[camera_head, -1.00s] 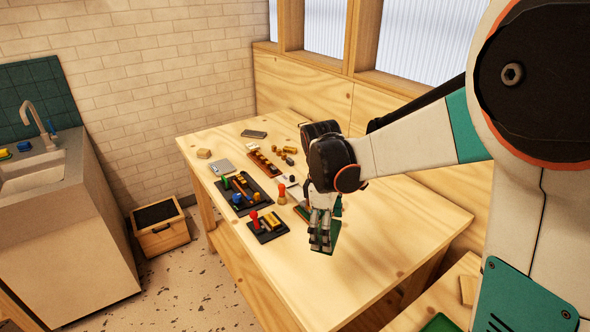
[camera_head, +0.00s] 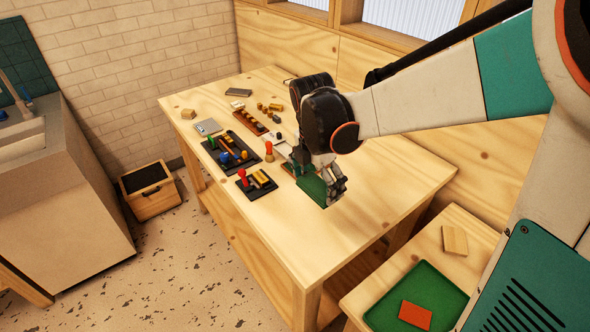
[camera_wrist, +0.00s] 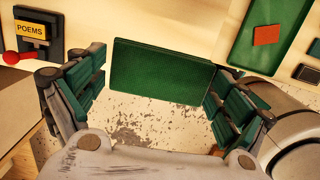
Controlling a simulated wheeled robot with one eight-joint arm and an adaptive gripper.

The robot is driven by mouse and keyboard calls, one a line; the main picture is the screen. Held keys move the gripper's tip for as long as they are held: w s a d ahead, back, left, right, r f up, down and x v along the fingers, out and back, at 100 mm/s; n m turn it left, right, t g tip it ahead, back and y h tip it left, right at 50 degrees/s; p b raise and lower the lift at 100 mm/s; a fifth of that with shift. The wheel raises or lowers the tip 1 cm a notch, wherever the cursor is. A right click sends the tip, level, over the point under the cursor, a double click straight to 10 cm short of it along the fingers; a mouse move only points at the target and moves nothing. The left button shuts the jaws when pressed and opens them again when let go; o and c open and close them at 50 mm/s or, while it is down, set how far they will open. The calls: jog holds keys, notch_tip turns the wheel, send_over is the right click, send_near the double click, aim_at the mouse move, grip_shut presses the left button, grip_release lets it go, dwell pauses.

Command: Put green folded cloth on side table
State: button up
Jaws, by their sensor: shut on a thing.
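The green folded cloth (camera_wrist: 161,73) is a flat dark green slab, held between the two fingers of my gripper (camera_wrist: 155,93) in the wrist view. A finger touches or nearly touches each end. In the head view the cloth (camera_head: 314,187) shows beside my gripper (camera_head: 336,190), over the right part of the large wooden table. The gap beneath it is hard to judge there. The side table (camera_head: 476,231) is pale wood and stands at the lower right, partly hidden by my body.
The side table bears a green tray (camera_head: 446,283) with an orange-red square (camera_head: 415,315) in it, and a small wooden block (camera_head: 454,240). On the large table (camera_head: 370,220), dark trays with stamps and blocks (camera_head: 232,150) lie left of my gripper. The large table's front right is bare.

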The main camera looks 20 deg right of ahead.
aim_at(315, 230)
notch_tip(315, 230, down, 16)
jog(key=b, duration=0.4)
jog(key=shift+f+b, duration=0.1)
jog(key=shift+b, duration=0.3)
jog(key=shift+f, duration=0.1)
jog(key=o, duration=0.7)
jog(key=shift+c, duration=0.2)
jog(key=shift+o, duration=0.4)
